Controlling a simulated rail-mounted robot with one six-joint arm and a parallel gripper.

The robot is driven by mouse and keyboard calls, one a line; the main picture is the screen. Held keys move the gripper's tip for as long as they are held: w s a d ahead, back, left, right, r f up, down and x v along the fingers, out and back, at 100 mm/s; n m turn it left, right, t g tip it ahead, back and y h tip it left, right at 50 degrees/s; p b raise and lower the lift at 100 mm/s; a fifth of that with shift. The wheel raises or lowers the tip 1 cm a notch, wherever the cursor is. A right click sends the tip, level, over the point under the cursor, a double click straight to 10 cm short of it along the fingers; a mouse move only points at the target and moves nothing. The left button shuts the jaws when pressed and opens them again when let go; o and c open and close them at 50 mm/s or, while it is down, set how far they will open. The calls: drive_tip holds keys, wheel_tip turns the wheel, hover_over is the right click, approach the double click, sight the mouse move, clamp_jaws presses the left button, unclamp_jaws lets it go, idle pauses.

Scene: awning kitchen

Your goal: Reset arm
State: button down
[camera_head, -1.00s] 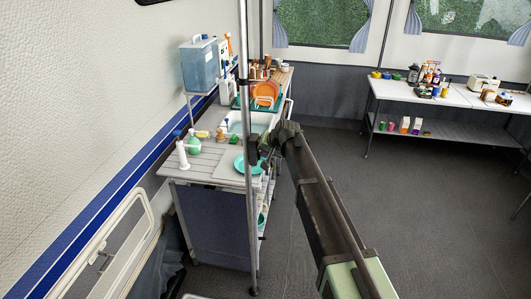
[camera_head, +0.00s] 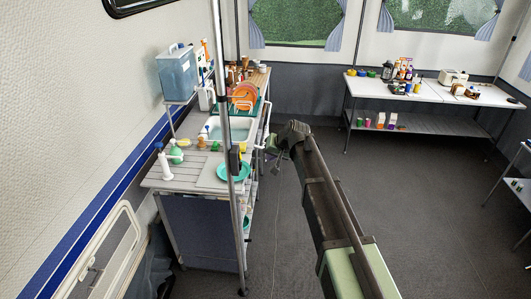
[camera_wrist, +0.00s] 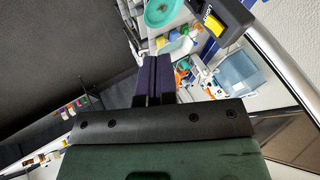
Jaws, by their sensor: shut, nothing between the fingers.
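My arm (camera_head: 330,205) reaches out over the floor, right of the kitchen unit. My gripper is at its far end; in the head view its fingers are too small and dark to make out. In the wrist view my gripper (camera_wrist: 154,78) shows two dark purple fingers close together, with nothing between them. The turquoise plate (camera_head: 233,172) lies on the near end of the worktop, left of the arm's end. It also shows in the wrist view (camera_wrist: 163,12), beyond the fingertips.
A white table (camera_head: 440,90) with groceries stands at the back right. The floor (camera_head: 430,200) between is clear.

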drive_tip(key=s+d+f+g+h+b, duration=0.1)
drive_tip(key=s+d+f+b, duration=0.3)
drive_tip(key=s, duration=0.7)
drive_tip(key=s+d+f+g+h+b, duration=0.2)
drive_tip(key=s+d+f, duration=0.4)
drive_tip(key=s, duration=0.5)
drive_tip(key=s+d+f+g+h+b, duration=0.2)
drive_tip(key=s+d+f+b, duration=0.3)
drive_tip(key=s, duration=0.6)
drive_tip(key=shift+d+b, duration=0.35)
drive_tip(key=shift+d, duration=0.2)
